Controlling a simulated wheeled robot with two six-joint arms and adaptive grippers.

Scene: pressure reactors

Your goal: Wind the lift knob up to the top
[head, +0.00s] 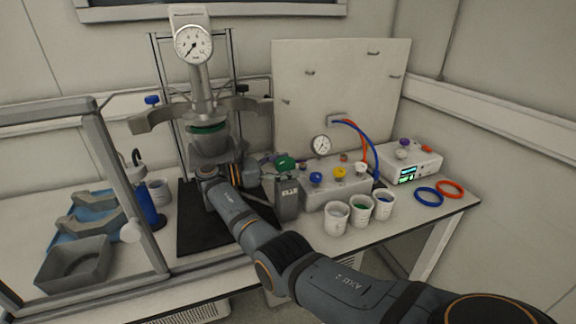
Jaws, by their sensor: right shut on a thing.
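The pressure reactor stands at the back left, with a round dial gauge (193,44) on top of its head. Grey clamp halves (150,121) spread to both sides, above a green ring (207,127) and a grey vessel (211,148). Thin dark posts (163,75) rise behind it. My right arm comes from the lower right, and my right gripper (250,172) is beside the lower right of the reactor. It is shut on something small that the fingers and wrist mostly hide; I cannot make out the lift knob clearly. My left gripper is out of view.
A grey canister with a green knob (285,163) stands close to the right gripper. A control box with coloured knobs (338,190) and several white cups (335,217) are right of it. A grey frame (125,185), blue bottle (150,205) and grey tray (75,264) occupy the left.

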